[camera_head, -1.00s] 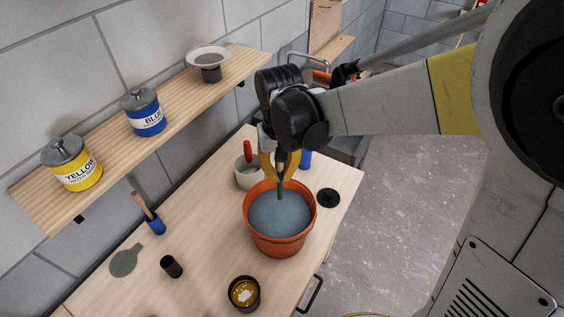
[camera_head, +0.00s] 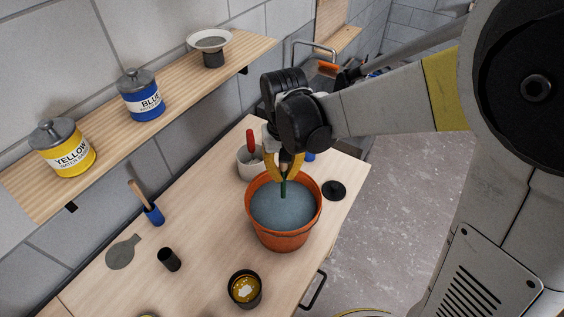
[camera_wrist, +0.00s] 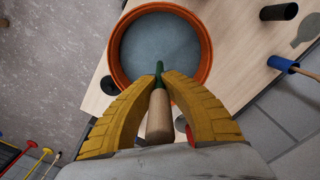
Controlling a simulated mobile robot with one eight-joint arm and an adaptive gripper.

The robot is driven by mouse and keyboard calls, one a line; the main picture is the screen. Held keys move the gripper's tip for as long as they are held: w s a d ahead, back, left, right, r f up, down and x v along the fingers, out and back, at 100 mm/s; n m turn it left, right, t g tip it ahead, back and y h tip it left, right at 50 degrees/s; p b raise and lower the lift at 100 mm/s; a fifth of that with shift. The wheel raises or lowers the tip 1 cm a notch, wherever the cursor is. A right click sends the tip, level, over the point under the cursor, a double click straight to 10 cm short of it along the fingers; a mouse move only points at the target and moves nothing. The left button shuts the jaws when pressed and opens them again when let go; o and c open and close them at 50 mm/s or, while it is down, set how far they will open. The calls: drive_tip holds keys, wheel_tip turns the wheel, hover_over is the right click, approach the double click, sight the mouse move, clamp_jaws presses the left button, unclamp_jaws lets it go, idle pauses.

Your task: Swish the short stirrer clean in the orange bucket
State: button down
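The orange bucket (camera_head: 284,239) stands on the wooden worktop and holds grey-blue liquid. It also shows in the wrist view (camera_wrist: 207,58). My gripper (camera_head: 285,173) is above the back part of the bucket, with its yellow fingers shut on the short stirrer (camera_wrist: 159,112). The stirrer has a pale wooden handle between the fingers and a green lower part (camera_head: 284,188) that points down into the bucket. Its tip meets the liquid in the head view; how deep it goes is hidden.
A pale pot with a red-handled tool (camera_head: 252,150) stands close behind the bucket. A black disc (camera_head: 334,190) lies to its right. A shelf (camera_head: 185,92) holds paint tins.

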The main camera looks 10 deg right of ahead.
sight(282, 196)
drive_tip(key=shift+f+b, duration=3.35)
drive_tip(key=shift+f, duration=0.8)
drive_tip(key=shift+w+a, duration=0.1)
